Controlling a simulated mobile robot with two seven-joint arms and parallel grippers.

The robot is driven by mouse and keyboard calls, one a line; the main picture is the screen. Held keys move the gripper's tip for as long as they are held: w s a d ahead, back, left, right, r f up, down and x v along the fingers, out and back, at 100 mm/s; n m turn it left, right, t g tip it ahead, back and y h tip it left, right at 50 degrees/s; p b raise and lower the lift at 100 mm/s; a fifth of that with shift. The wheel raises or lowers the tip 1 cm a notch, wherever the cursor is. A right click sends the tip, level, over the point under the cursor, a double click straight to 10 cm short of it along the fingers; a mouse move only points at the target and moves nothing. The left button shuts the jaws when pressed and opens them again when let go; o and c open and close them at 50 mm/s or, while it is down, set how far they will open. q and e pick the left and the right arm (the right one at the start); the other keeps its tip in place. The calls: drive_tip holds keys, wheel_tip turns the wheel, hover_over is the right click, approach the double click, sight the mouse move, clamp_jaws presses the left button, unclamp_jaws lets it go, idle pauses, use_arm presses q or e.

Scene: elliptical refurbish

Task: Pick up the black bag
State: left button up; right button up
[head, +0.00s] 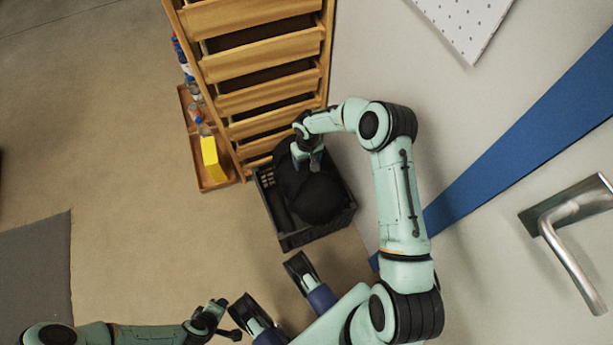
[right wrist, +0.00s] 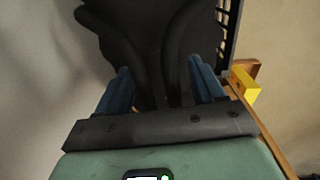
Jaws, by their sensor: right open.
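The black bag (head: 322,200) sits in a dark open crate (head: 312,235) on the floor, in front of the wooden rack. My right gripper (head: 306,163) is over the upper part of the bag, pointing down at it. In the right wrist view the two blue fingers (right wrist: 162,88) are apart. Dark straps of the bag (right wrist: 172,50) run between and beyond them; I cannot tell whether the fingers touch them. My left gripper (head: 232,325) is low at the left, away from the bag; its jaw state is unclear.
A wooden rack (head: 262,60) with slanted shelves stands behind the crate. A wooden tray (head: 207,178) with bottles and a yellow box (head: 212,160) adjoins its left side. A pale wall or door with a metal handle (head: 570,212) is at right. Floor at left is open.

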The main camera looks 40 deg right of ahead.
clamp_jaws()
drive_tip(key=shift+w+r, duration=0.1)
drive_tip(key=shift+r, duration=0.05)
drive_tip(key=shift+r, duration=0.15)
